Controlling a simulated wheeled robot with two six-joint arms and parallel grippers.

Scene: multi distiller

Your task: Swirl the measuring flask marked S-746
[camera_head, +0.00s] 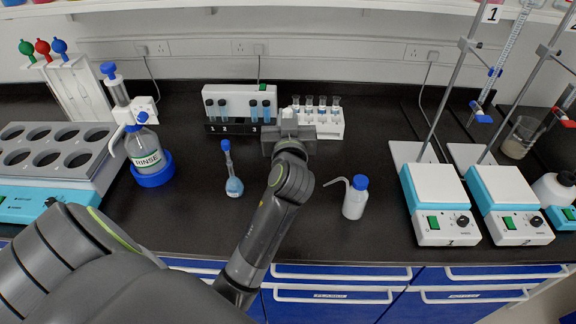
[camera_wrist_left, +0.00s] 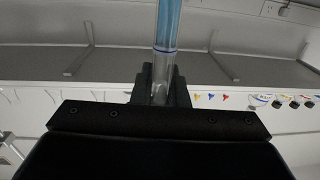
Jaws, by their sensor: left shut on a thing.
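A measuring flask (camera_head: 234,187) with a blue stopper, a slim neck and pale blue liquid stands on the black bench, left of my left gripper. No marking on it is readable. My left gripper (camera_head: 288,118) is over the back of the bench, in front of the racks. In the left wrist view its jaws (camera_wrist_left: 160,92) are shut on a narrow clear tube (camera_wrist_left: 167,30) with blue liquid and a ring mark. I cannot tell whether this tube is a flask's neck; the rest of it is hidden. My right gripper is not in view.
A white tube rack (camera_head: 330,130) and a rack with dark-capped vials (camera_head: 238,126) stand at the back. A RINSE bottle (camera_head: 146,158) is on the left, a wash bottle (camera_head: 355,198) right of my arm. Two stirrers (camera_head: 436,190) (camera_head: 502,190) stand at right. The front middle has free room.

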